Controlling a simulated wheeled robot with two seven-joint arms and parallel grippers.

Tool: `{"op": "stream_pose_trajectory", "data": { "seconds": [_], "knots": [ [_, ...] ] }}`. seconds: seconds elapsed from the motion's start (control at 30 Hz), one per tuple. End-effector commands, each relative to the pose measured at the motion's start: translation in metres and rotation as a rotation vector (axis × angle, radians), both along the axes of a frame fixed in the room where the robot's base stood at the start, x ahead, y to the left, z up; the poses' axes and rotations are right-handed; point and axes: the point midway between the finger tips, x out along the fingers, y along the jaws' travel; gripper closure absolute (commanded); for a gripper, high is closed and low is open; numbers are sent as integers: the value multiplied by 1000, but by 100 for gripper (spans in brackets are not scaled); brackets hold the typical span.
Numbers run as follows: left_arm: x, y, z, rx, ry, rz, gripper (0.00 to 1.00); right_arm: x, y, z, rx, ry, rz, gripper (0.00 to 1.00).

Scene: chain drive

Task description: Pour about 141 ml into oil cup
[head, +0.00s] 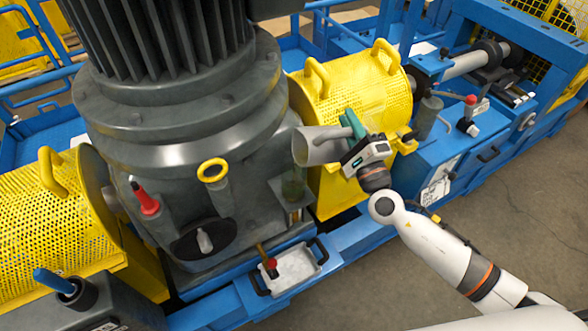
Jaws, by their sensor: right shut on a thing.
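My right gripper (354,141) is shut on a grey metal jug (321,146), apparently by its teal handle. The jug is tipped far over, almost lying on its side, with its wide mouth facing left. I cannot make out a liquid stream, or the level in the cup. The jug's inside is hidden. My left gripper is not in view.
The large grey gearbox and motor (180,130) fill the left. Yellow perforated guards (348,85) stand behind the jug and at far left. A white drip tray (293,272) with dark handles sits below the cup. A red-topped plug (145,197) and yellow ring (213,170) rise from the gearbox.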

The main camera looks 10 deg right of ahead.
Motion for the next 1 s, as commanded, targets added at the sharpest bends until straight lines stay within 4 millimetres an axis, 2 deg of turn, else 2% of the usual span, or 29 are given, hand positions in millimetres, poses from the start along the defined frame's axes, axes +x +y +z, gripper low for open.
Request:
{"op": "stream_pose_trajectory", "data": {
  "seconds": [1.0],
  "knots": [
    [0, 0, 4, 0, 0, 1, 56, -1, 3, 5, -27, -13, -1, 100]
  ]
}}
